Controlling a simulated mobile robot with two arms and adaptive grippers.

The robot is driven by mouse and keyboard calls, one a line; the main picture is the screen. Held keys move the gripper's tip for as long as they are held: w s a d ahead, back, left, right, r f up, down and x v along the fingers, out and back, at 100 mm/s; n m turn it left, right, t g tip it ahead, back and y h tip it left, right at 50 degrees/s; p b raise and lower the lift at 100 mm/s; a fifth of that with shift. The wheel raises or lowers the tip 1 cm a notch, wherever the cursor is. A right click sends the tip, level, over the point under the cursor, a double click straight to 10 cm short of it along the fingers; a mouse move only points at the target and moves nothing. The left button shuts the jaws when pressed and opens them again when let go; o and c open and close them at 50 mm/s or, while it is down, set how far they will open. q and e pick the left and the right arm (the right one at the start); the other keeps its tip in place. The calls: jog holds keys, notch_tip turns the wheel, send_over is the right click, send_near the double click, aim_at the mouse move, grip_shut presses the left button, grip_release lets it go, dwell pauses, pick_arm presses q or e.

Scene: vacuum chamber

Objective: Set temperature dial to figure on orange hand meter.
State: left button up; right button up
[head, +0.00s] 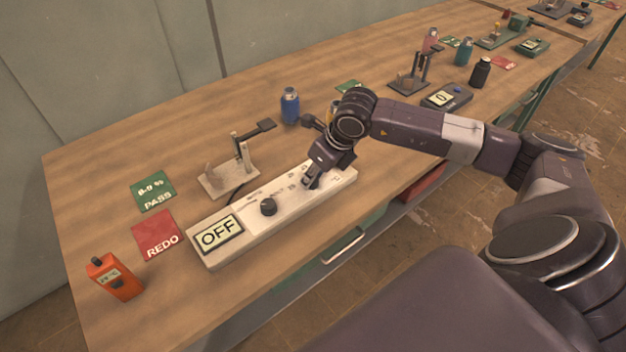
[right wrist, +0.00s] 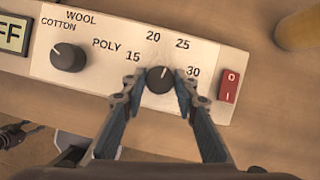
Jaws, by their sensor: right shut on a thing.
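The orange hand meter (head: 115,280) stands at the near left of the bench. Its small display shows a figure in °C that is too small to read surely. The temperature dial (right wrist: 159,79) is a dark round knob on the white control box (head: 280,218), with marks 15, 20, 25 and 30 around it. Its white pointer line points up and slightly right, between 20 and 25. My right gripper (head: 311,182) is shut on this dial, one finger at each side, also seen in the right wrist view (right wrist: 157,84). My left gripper is not in view.
The box also has an OFF display (head: 219,234), a fabric knob (head: 268,207) marked COTTON, WOOL, POLY, and a red O/I switch (right wrist: 229,86). A green PASS card (head: 153,191), a red REDO card (head: 159,234), a small stand (head: 229,178) and a blue bottle (head: 290,105) are nearby.

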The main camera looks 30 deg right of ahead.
jog(key=n+b, duration=0.1)
jog(key=n+y+b, duration=0.1)
jog(key=n+b, duration=0.1)
jog(key=shift+w+d+f, duration=0.15)
jog(key=shift+r+n+g+y+b, duration=0.1)
jog(key=shift+n+g+y+b, duration=0.3)
jog(key=shift+n, duration=0.5)
jog(key=shift+r+n+g+y+b, duration=0.1)
jog(key=shift+n+g+y+b, duration=0.1)
jog(key=shift+n+b, duration=0.55)
jog(key=shift+n, duration=0.25)
jog(key=o, duration=1.2)
jog(key=shift+c, duration=0.2)
jog(key=shift+d+r, duration=0.1)
jog(key=shift+r, duration=0.1)
jog(key=v, duration=1.1)
jog(key=shift+r, duration=0.25)
